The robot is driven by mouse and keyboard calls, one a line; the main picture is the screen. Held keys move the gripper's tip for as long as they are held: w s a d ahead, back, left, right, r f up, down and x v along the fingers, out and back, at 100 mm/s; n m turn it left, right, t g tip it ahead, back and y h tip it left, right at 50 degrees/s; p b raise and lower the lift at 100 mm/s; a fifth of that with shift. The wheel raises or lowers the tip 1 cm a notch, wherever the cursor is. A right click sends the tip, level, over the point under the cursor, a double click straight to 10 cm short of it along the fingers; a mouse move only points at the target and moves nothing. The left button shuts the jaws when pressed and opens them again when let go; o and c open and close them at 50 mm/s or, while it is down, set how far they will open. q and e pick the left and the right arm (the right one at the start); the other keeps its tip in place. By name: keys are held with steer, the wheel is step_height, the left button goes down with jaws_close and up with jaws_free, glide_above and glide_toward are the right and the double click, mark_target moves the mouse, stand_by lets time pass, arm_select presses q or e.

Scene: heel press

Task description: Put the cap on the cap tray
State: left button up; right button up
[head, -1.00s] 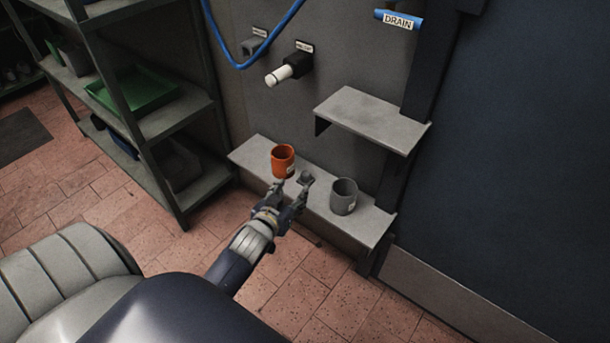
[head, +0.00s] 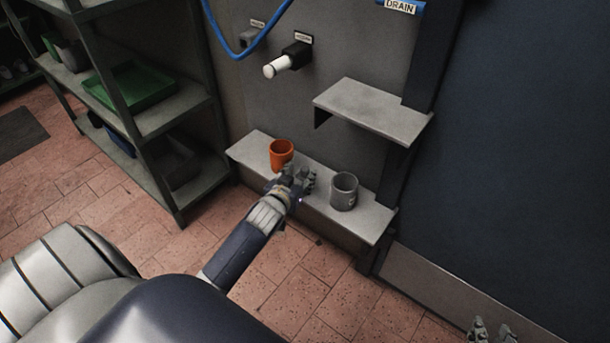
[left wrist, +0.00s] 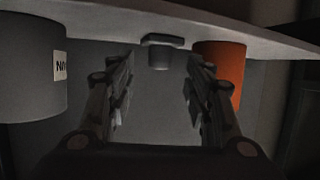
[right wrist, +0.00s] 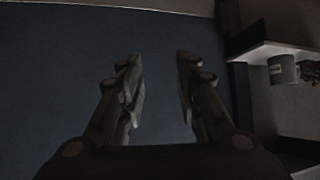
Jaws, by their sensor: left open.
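A small dark grey flanged piece, which looks like the cap (left wrist: 162,52), sits on the wall ledge (head: 362,222) between the orange cup and the grey cup. In the left wrist view it lies ahead, between and beyond my open fingers, not touched. My left gripper (head: 295,179) is open and empty, low at the ledge; in the head view it hides the cap. It also shows in the left wrist view (left wrist: 160,90). My right gripper (right wrist: 160,80) is open and empty, away from the ledge at the lower right (head: 490,333). I cannot tell which surface is the cap tray.
The orange cup (head: 281,153) and labelled grey cup (head: 344,190) flank my left gripper. A bare upper shelf (head: 372,110) juts above the ledge. A white-ended fitting (head: 278,67) and blue hose are on the wall. A rack at left holds a green tray (head: 135,88).

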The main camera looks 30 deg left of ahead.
mark_target(304, 171)
arm_select(q)
steer(key=b+x, duration=0.1)
steer(key=x, duration=0.1)
steer(key=shift+w+f, duration=0.1)
steer(key=shift+w, duration=0.3)
steer(key=shift+w+a, duration=0.15)
steer(key=shift+w, duration=0.05)
arm_select(e)
steer(key=w+a+r+t+y, duration=0.1)
steer(key=w+a+r+t, duration=0.1)
steer(key=w+r+t, duration=0.1)
step_height(304, 171, up, 3)
steer(key=shift+w+f+t, duration=0.2)
steer(key=shift+w+t, duration=0.1)
steer(key=shift+w, duration=0.25)
arm_select(q)
steer(key=shift+c, duration=0.2)
jaws_close()
